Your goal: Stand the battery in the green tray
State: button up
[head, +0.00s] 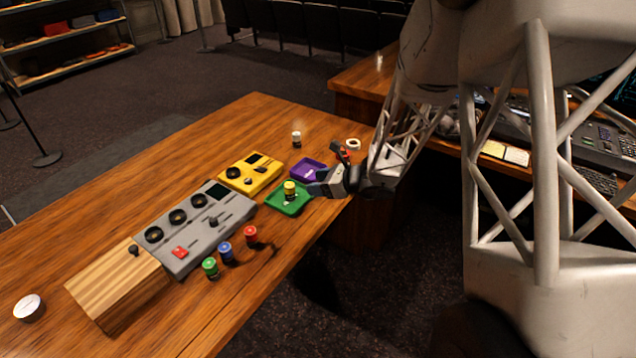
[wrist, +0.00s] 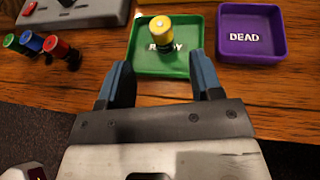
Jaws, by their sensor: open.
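The battery (wrist: 162,31), a yellow cylinder with a pale top and dark lower part, stands upright in the green tray (wrist: 142,62), which bears white lettering partly hidden by the battery. In the head view the battery (head: 290,189) also shows upright in the green tray (head: 296,206). My gripper (wrist: 163,77) is open, its two blue-faced fingers apart and empty at the tray's near edge, with the battery beyond the fingertips. In the head view my gripper (head: 318,185) is just right of the green tray.
A purple tray (wrist: 279,35) marked DEAD is right of the green tray. Green, blue and red cylinders (head: 226,251) stand near the grey mixer (head: 200,232). A yellow device (head: 251,173), a white cup-like item (head: 297,138) and a wooden block (head: 118,285) are also on the desk.

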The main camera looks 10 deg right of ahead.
jog(key=s+a+r+n+g+h, duration=0.1)
jog(key=s+a+r+n+g, duration=0.15)
jog(key=s+r+n, duration=0.55)
jog(key=s+a+r+n+g+h, duration=0.2)
jog(key=s+r+n+g, duration=0.25)
jog(key=s, duration=0.55)
jog(key=s+d+r+n+h, duration=0.2)
jog(key=s+r+n, duration=0.1)
jog(key=s, duration=0.3)
jog(key=s+d+r+n+t+h, duration=0.1)
jog(key=s+d+r+n+h, duration=0.2)
jog(key=s+n, duration=0.2)
jog(key=s+d+r+n+t+h, duration=0.1)
jog(key=s+d+r+n+h, duration=0.1)
jog(key=s, duration=0.6)
jog(key=shift+s+d+r+n+h, duration=0.3)
jog(key=shift+r+n+h, duration=0.3)
jog(key=shift+n, duration=0.45)
jog(key=shift+f, duration=0.1)
